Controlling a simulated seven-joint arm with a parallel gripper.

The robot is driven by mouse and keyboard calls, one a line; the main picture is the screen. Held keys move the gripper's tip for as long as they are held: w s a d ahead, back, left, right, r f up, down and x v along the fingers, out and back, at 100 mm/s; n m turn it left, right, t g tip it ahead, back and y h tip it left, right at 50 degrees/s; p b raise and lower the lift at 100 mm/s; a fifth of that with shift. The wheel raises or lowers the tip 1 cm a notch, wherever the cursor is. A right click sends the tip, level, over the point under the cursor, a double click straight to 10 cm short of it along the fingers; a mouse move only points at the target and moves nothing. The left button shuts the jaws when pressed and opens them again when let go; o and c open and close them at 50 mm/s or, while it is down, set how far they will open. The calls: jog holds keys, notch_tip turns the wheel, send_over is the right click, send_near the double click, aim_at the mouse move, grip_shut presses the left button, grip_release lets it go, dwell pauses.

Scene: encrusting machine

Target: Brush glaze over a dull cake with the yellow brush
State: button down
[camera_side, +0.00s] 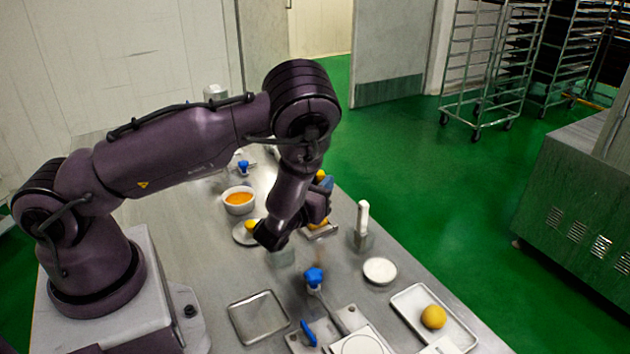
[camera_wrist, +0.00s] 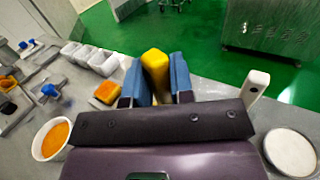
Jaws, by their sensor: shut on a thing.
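My gripper (camera_wrist: 155,82) has two blue fingers shut on a yellow block-like part, which I take as the yellow brush (camera_wrist: 156,65). In the side view my gripper (camera_side: 323,184) is raised above the table, partly hidden by my wrist. The brush's bristles are not visible. A white bowl of orange glaze (camera_side: 239,199) stands left of my gripper, and it also shows in the wrist view (camera_wrist: 52,140). A round yellow cake (camera_side: 433,316) sits on a white tray at the front right. An orange-yellow piece (camera_wrist: 107,92) lies beyond my gripper. I cannot tell which cakes are dull.
A white-handled tool (camera_side: 363,222) stands upright in a holder right of my gripper. A white dish (camera_side: 380,270) is near it. An empty metal tray (camera_side: 258,317) and blue-knobbed equipment (camera_side: 314,277) lie in front. A plate (camera_side: 241,236) holds a yellow item.

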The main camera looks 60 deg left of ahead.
jog(key=shift+r, duration=3.1)
